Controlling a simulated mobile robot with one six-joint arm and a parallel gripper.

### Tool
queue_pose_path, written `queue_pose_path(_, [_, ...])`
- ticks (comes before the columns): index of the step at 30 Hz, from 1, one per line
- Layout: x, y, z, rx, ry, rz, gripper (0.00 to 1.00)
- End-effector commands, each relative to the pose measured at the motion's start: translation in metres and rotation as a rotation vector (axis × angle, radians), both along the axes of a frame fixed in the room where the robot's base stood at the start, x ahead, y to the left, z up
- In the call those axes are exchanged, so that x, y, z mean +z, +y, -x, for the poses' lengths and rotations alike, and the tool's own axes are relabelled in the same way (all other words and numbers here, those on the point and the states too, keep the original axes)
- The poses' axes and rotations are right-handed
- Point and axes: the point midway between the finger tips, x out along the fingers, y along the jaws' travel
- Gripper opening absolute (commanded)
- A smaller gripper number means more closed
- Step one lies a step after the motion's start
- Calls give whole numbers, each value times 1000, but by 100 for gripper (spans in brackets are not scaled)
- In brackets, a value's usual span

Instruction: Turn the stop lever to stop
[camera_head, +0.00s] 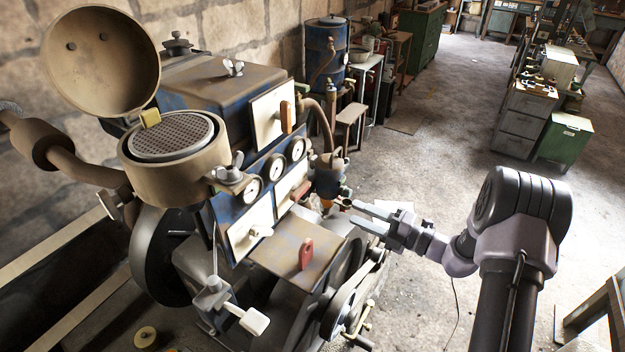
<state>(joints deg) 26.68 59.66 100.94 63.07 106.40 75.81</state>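A blue and tan engine (215,85) fills the left half of the view. A red lever (306,253) stands upright on its lower tan cover (283,240); this looks like the stop lever, but I see no readable label. An orange handle (285,117) stands upright on the upper pale panel (267,112), and another brownish handle (301,190) sits lower. My gripper (355,212) is to the right of the engine, pointing left. Its two pale fingers are apart with nothing visible between them. It is up and to the right of the red lever and appears apart from it.
A belt and pulley (345,302) are at the engine's lower right. An open round lid (101,60) tops an air filter (174,135). A pale-ended lever (254,321) sticks out at the front. A green cabinet (565,141) stands at right. The floor (440,130) between is mostly clear.

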Motion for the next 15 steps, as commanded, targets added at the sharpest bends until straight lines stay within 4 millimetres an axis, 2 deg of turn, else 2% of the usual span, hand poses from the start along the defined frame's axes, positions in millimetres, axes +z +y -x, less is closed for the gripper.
queue_pose_path(9, [-4,82,-51,10,-5,5,40])
queue_pose_path(15, [-3,118,-76,7,-4,5,40])
